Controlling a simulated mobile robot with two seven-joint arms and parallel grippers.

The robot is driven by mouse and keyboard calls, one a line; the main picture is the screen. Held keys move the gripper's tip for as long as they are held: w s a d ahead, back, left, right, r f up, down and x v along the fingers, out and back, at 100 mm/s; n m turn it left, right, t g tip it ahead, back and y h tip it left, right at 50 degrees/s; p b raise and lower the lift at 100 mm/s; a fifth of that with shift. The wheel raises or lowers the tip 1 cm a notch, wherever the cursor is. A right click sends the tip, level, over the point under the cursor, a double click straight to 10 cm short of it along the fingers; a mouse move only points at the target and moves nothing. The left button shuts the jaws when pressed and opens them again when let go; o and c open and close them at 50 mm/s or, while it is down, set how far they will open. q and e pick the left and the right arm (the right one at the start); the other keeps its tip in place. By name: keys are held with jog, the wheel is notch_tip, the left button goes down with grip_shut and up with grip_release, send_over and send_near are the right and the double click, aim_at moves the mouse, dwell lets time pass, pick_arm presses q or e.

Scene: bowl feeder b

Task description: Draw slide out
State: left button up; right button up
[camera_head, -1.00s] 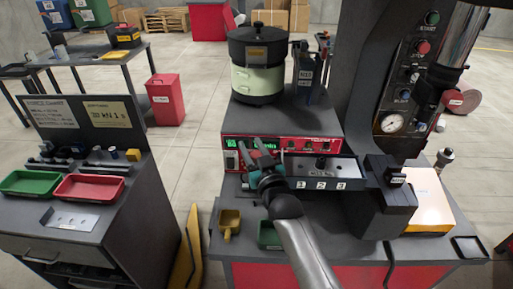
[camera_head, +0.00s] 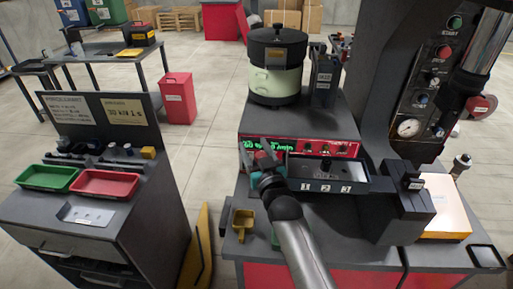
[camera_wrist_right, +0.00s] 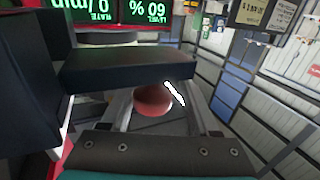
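The slide appears to be the dark grey part (camera_head: 326,172) with a black knob on top and labels 1, 2 and 3 on its front, below the red control panel. My right gripper (camera_head: 266,152) is at its left end, with its fingers apart. A red rounded knob (camera_wrist_right: 152,101) lies between the fingers in the right wrist view, with gaps seeming to show on both sides. A dark bar (camera_wrist_right: 128,68) hides its upper part. My left gripper is not in view.
The red control panel (camera_head: 310,147) and bowl feeder (camera_head: 277,82) stand behind my gripper. A dark block (camera_head: 404,214) stands to the right. The side bench holds green (camera_head: 47,188) and red (camera_head: 135,194) trays.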

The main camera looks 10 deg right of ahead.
jog(key=shift+o, duration=0.5)
jog(key=shift+d, duration=0.15)
jog(key=shift+s, duration=0.1)
jog(key=shift+s, duration=0.5)
jog(key=s+d, duration=0.1)
jog(key=s, duration=1.3)
jog(key=shift+d, duration=0.35)
jog(key=shift+f, duration=0.1)
